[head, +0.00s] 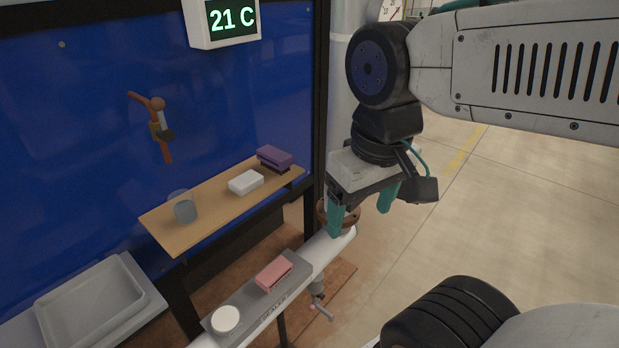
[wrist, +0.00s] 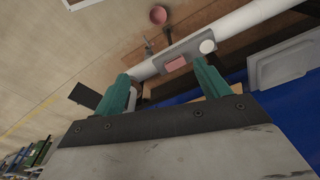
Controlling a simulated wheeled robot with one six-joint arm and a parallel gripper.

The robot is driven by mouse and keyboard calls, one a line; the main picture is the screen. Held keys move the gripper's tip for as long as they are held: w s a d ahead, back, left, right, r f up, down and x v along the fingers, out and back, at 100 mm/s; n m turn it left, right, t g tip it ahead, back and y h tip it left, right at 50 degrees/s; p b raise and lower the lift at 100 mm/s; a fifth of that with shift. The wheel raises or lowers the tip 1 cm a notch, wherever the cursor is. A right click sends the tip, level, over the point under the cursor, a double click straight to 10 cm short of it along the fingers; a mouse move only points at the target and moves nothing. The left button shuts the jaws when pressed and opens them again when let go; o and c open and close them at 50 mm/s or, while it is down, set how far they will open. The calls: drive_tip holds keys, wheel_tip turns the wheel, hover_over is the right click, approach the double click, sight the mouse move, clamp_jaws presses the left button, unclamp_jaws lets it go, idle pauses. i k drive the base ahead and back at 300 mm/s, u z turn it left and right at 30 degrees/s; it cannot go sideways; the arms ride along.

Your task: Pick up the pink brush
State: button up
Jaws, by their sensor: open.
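The pink brush (head: 274,274) lies on a narrow grey plate (head: 248,296) on top of a white horizontal pipe. It also shows small in the wrist view (wrist: 176,64), between the fingers and nearer the right one. My gripper (head: 362,214) is open and empty, with two green fingers. In the head view it hangs up and to the right of the brush, apart from it. In the wrist view my gripper (wrist: 160,72) has its fingers wide apart, with the plate and pipe beyond them.
A round white object (head: 226,318) sits on the plate's near end. A wooden shelf (head: 214,205) behind holds a purple brush (head: 274,158), a white block (head: 246,182) and a glass (head: 184,207). A grey basin (head: 95,305) is at left.

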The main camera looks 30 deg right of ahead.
sight(269, 280)
drive_tip(key=u, duration=0.4)
drive_tip(key=k, duration=0.5)
drive_tip(key=u, duration=1.2)
drive_tip(key=i, duration=0.8)
drive_tip(key=z, duration=0.7)
drive_tip(key=i, duration=0.35)
drive_tip(key=z, duration=0.45)
